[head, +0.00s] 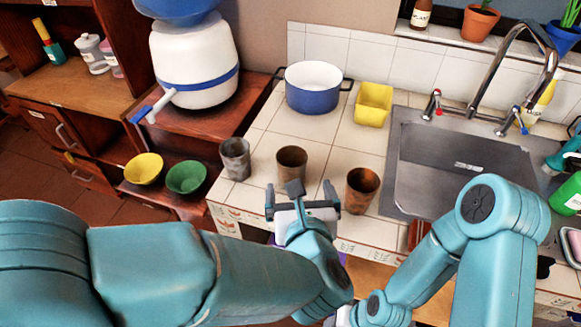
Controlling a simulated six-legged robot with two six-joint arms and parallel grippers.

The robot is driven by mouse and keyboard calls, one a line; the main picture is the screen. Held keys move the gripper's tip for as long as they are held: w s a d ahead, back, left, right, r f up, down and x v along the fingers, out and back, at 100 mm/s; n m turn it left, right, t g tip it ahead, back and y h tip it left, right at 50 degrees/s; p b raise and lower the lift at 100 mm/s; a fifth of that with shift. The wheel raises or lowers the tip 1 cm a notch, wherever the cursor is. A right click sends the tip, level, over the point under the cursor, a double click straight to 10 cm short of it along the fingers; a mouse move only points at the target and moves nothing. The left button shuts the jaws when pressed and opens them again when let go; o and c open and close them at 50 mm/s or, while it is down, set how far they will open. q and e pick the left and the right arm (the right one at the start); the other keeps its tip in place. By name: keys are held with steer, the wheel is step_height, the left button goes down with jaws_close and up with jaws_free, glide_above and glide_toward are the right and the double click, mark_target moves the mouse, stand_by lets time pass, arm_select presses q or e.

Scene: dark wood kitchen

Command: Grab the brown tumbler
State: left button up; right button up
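Three tumblers stand upright in a loose row near the counter's front edge in the head view. A grey tumbler (235,160) is on the left, a dull brown tumbler (291,163) is in the middle, and a rusty, redder brown tumbler (361,192) is on the right. My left gripper (299,190) is at the counter's front edge, just in front of the middle tumbler. Its fingers are spread wide with nothing between them. It hides part of the middle tumbler's base. My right arm bends down at the lower right, and its gripper does not show.
A blue-and-white pot (312,92) and a yellow container (373,104) stand behind the tumblers on the tiled counter (330,140). The sink (450,175) is to the right. Yellow (143,168) and green (186,178) bowls and a white dispenser (195,65) are to the left.

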mark_target(294, 169)
arm_select(q)
steer(key=p+x, duration=0.1)
steer(key=x, duration=0.7)
steer(key=shift+w+f+p, duration=0.2)
steer(key=shift+w+p, duration=0.05)
steer(key=shift+p, duration=0.05)
steer(key=shift+w+a+f, duration=0.15)
steer(key=shift+w, duration=0.25)
steer(key=p+x, duration=0.2)
steer(key=x, duration=0.2)
steer(key=shift+w+f, duration=0.25)
steer(key=shift+w, duration=0.15)
steer(key=shift+s, duration=0.1)
steer(key=c, duration=1)
